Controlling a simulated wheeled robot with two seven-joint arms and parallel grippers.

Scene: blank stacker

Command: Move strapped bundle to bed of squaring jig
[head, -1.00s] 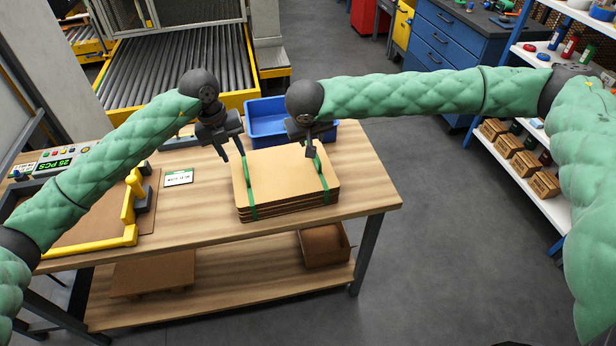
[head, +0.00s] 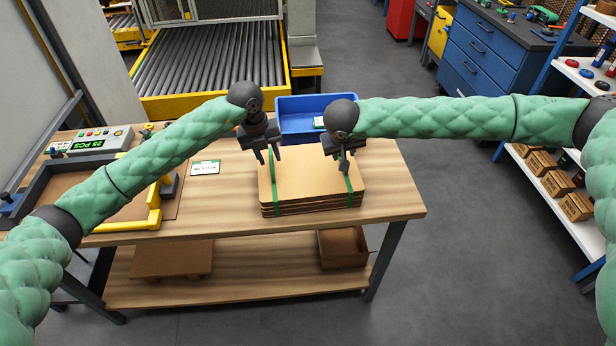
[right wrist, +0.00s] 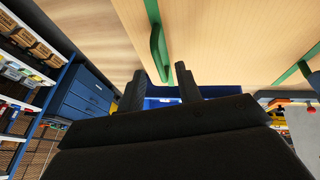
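The strapped bundle (head: 311,178) is a flat stack of brown cardboard sheets with two green straps, lying on the wooden workbench. My left gripper (head: 268,157) is open, its fingers pointing down above the left strap. My right gripper (head: 341,164) is at the right strap. The right wrist view shows its fingers apart, with a raised green strap loop (right wrist: 159,50) beside and between their tips. The squaring jig (head: 154,218) lies at the left of the bench, with yellow fences and a brown bed (head: 118,212), partly hidden by my left arm.
A blue bin (head: 300,135) stands just behind the bundle. A white card (head: 205,168) lies between jig and bundle. A counter box (head: 90,143) reading 25 PCS stands behind the jig. A roller conveyor (head: 210,62) is beyond the bench.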

